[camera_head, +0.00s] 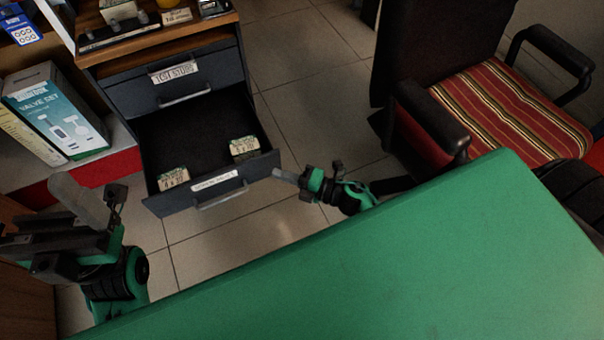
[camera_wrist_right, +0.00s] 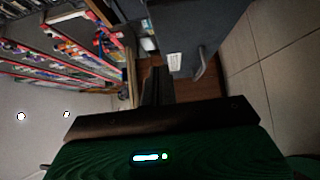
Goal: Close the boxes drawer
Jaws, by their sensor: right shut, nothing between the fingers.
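The boxes drawer (camera_head: 200,125) is the lower drawer of a dark grey cabinet and is pulled out. Its front panel (camera_head: 262,168) has a white label and a grey handle (camera_head: 222,200). Two small boxes, one at the left (camera_head: 173,178) and one at the right (camera_head: 244,147), sit inside near the front. My right gripper (camera_head: 280,174) is shut and empty, its tip by the right end of the drawer front; contact cannot be told. In the right wrist view its dark fingers (camera_wrist_right: 157,85) point toward a grey panel with a label and handle. My left gripper (camera_head: 72,196) is left of the drawer; its opening is unclear.
An upper drawer (camera_head: 210,80) is shut under the wooden top. A valve set box (camera_head: 62,115) stands on a shelf at the left. A green surface (camera_head: 400,260) fills the foreground. A chair with a striped seat (camera_head: 515,110) is at the right. Tiled floor lies between.

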